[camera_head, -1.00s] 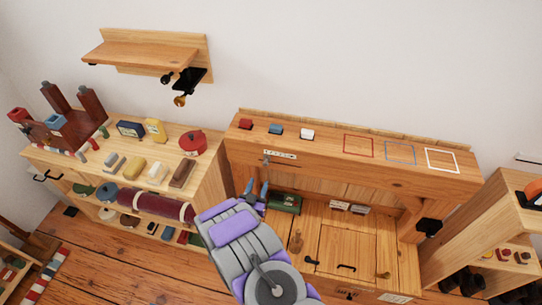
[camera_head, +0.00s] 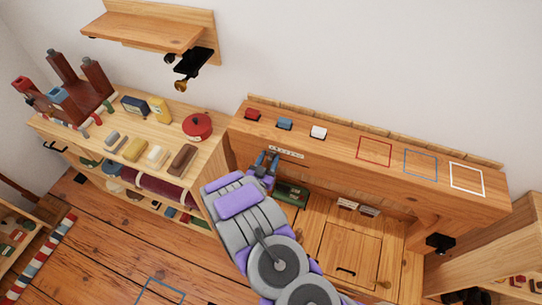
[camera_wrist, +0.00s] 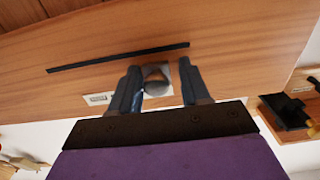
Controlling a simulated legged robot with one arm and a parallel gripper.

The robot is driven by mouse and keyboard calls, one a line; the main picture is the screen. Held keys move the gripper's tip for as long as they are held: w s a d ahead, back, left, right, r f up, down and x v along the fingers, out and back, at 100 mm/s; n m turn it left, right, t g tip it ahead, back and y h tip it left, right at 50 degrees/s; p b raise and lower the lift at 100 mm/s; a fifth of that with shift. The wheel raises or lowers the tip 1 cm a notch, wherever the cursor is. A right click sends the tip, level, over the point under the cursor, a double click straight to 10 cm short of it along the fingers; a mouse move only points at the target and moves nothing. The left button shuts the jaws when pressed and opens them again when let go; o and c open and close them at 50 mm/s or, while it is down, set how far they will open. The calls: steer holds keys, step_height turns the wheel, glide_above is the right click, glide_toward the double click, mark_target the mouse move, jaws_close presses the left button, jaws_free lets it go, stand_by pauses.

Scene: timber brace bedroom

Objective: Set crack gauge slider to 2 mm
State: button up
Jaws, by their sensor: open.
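The crack gauge is a small pale marked strip (camera_head: 286,152) on the front face of the wooden bench beam. In the wrist view a rounded grey-brown knob (camera_wrist: 156,87) stands in front of a pale square plate (camera_wrist: 155,70), and I take it for the slider. A pale label (camera_wrist: 98,98) lies left of it, partly behind a finger. My gripper (camera_head: 267,160) is at the beam beside the strip. In the wrist view its open fingers (camera_wrist: 160,80) stand on either side of the knob, with gaps visible. Any contact and the scale reading cannot be made out.
A thin black line (camera_wrist: 118,57) crosses the beam near the knob. Red (camera_head: 252,114), blue (camera_head: 285,124) and white (camera_head: 318,132) blocks sit on the bench top, with coloured outlines to their right. A green box (camera_head: 291,194) lies below the beam. A shelf with objects stands left.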

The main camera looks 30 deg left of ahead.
steer(key=shift+d, duration=0.15)
steer(key=shift+d+r, duration=0.1)
steer(key=shift+d, duration=0.05)
steer(key=shift+c, duration=1.4)
jaws_close()
